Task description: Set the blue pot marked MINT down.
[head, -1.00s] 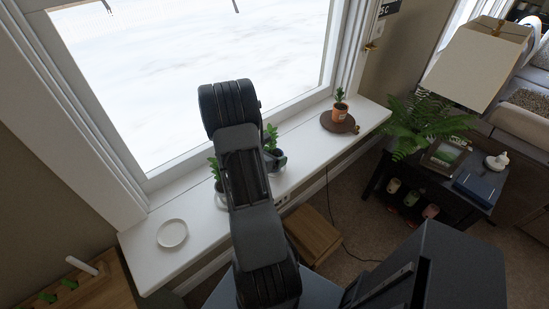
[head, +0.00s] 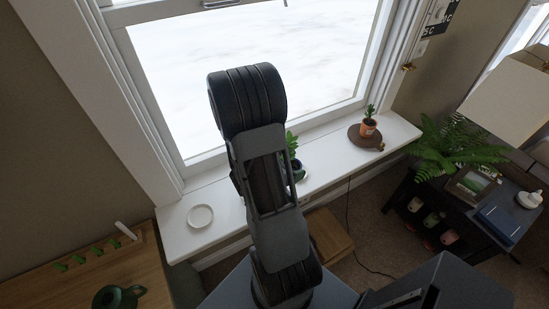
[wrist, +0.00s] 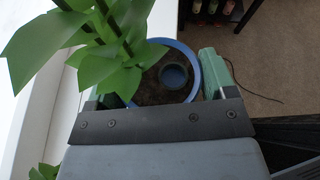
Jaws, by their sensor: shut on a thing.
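The blue pot (wrist: 196,85) holds soil, a large-leaved green plant (wrist: 100,45) and a small blue ring-shaped item. My gripper (wrist: 152,88) is shut on the pot, with a pale green finger on either side of it. No MINT marking shows from above. In the head view, a leafy plant (head: 292,146) shows just right of my arm over the white windowsill (head: 235,200); it appears to be the held one. My arm hides the gripper and most of the pot there. I cannot tell whether the pot's base touches the sill.
A white saucer (head: 200,216) lies on the sill's left part. A terracotta pot (head: 368,127) stands on a round brown board (head: 359,139) at the right. Another plant (wrist: 42,173) shows at the wrist view's lower left. Bare sill lies between saucer and arm.

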